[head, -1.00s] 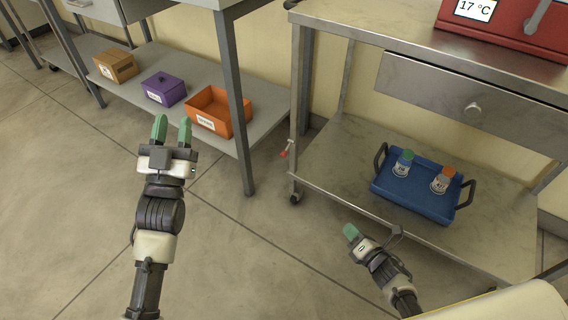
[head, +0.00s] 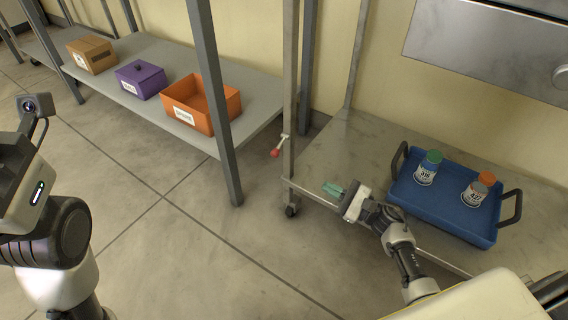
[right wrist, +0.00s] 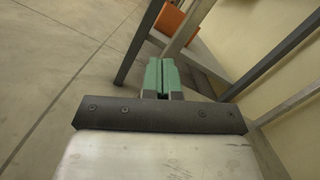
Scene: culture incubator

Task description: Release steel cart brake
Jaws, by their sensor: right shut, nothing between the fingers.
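The steel cart (head: 335,140) stands at the right in the head view. Its brake lever (head: 280,147), with a red tip, sticks out to the left of the cart's near left leg, above the caster (head: 292,210). My right gripper (head: 332,189) is shut and empty, near the left corner of the lower shelf. Its green fingers point left, to the right of and lower in the picture than the lever, apart from it. They also show in the right wrist view (right wrist: 161,75), where I cannot make out the lever. My left arm shows at the left edge; its fingers are out of view.
A blue tray (head: 440,212) with two capped bottles stands on the cart's lower shelf. A neighbouring bench's low shelf (head: 150,108) holds an orange bin (head: 188,118), a purple box (head: 140,88) and a cardboard box (head: 90,62). A bench leg (head: 214,90) stands left of the lever. Floor ahead is clear.

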